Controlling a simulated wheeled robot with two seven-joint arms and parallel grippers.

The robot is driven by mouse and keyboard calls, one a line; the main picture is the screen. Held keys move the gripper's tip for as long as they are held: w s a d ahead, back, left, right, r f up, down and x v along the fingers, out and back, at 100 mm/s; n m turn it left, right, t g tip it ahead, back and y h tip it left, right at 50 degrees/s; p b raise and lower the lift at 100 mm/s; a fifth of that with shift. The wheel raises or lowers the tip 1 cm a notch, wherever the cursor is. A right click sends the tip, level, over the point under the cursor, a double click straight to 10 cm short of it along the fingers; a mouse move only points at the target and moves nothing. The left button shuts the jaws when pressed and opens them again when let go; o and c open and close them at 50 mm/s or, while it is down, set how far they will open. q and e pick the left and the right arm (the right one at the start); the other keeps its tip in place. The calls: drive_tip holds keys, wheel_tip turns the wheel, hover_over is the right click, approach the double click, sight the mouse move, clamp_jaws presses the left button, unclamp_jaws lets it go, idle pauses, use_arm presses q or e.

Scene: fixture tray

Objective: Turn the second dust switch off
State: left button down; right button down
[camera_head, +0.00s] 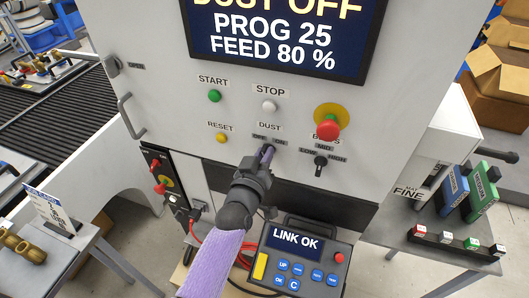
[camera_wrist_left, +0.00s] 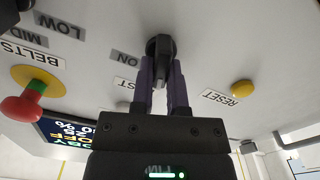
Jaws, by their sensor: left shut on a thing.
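The dust switch (camera_wrist_left: 160,46) is a black rotary knob under the DUST label (camera_head: 270,127) on the grey machine panel, with small OFF and ON labels beside it. My left gripper (camera_head: 267,152) reaches up to it from below. In the left wrist view the purple fingers (camera_wrist_left: 162,80) of this gripper are shut on the knob, one on each side. Fingers and wrist cover much of the knob in the head view, so its pointing direction is hard to tell. The screen (camera_head: 280,35) reads DUST OFF, PROG 25, FEED 80 %. My right gripper is not in view.
A LINK OK pendant (camera_head: 300,262) is below. A side table (camera_head: 400,238) stands right.

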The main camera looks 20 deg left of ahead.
use_arm(q)
drive_tip(key=shift+n, duration=0.8)
drive_tip(key=c, duration=0.6)
unclamp_jaws()
drive_tip(key=shift+s, duration=0.1)
drive_tip(key=s, duration=0.9)
drive_tip(key=shift+s+a, duration=0.25)
drive_tip(key=shift+s, duration=0.1)
